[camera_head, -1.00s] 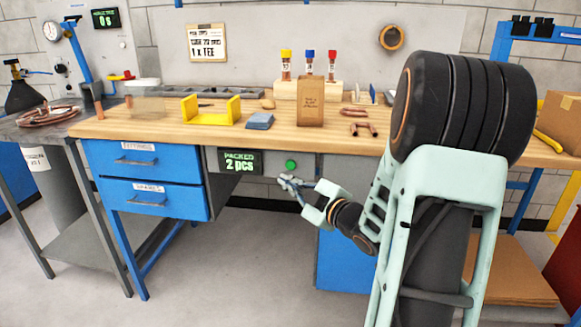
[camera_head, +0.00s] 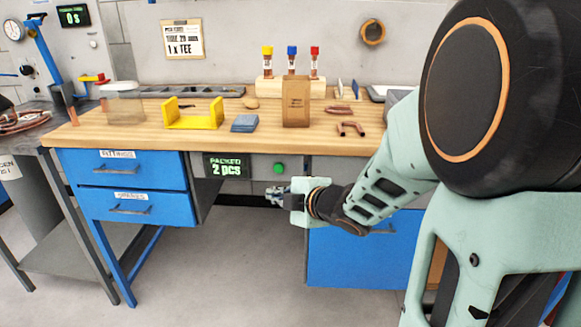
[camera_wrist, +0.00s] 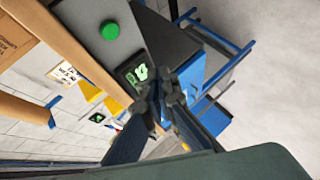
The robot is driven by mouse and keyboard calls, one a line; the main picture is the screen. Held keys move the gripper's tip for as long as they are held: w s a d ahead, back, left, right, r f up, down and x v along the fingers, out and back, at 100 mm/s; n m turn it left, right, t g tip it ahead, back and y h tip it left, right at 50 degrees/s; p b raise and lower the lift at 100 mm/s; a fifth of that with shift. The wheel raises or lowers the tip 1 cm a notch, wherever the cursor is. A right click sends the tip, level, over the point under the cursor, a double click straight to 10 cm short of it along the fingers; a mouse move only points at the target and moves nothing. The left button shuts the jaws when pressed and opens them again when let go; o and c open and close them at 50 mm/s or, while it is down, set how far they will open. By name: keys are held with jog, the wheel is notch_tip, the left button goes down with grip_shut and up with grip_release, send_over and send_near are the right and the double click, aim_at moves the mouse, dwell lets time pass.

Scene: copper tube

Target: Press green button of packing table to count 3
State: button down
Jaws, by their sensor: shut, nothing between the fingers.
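The green button (camera_head: 279,168) is on the grey front panel under the packing table's (camera_head: 95,132) wooden top. Left of it, the counter display (camera_head: 228,166) reads "PACKED 2 pcs". My gripper (camera_head: 272,193) is shut and empty, a little below the button in the head view and apart from it. In the wrist view, the button (camera_wrist: 110,31) is at the upper left, beyond the fingertips (camera_wrist: 160,88), and the display (camera_wrist: 137,73) shows partly behind the fingers.
Blue drawers (camera_head: 130,190) are left of the display, and a blue cabinet (camera_head: 350,258) stands below right. The tabletop holds a yellow bracket (camera_head: 193,118), a brown paper bag (camera_head: 296,102), a blue stack (camera_head: 245,123) and copper pieces (camera_head: 350,129). Open floor lies in front.

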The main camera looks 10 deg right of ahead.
aim_at(279, 168)
dwell(0.3)
jog(key=shift+w+d+p, duration=0.25)
jog(key=shift+w+d, duration=0.2)
jog(key=shift+w, duration=0.95)
jog(key=shift+w+d+p, duration=0.2)
jog(key=shift+w+d, duration=0.25)
jog(key=shift+w, duration=0.95)
jog(key=shift+w+d+p, duration=0.25)
jog(key=shift+w+d, duration=0.2)
jog(key=shift+w, duration=0.95)
jog(key=shift+w+d, duration=0.15)
jog(key=shift+w, duration=0.25)
jog(key=shift+w+d+p, duration=0.15)
jog(key=shift+w+p, duration=0.2)
jog(key=shift+w, duration=0.15)
jog(key=shift+s+a+b, duration=0.25)
jog(key=shift+s+b, duration=0.05)
jog(key=shift+s, duration=0.6)
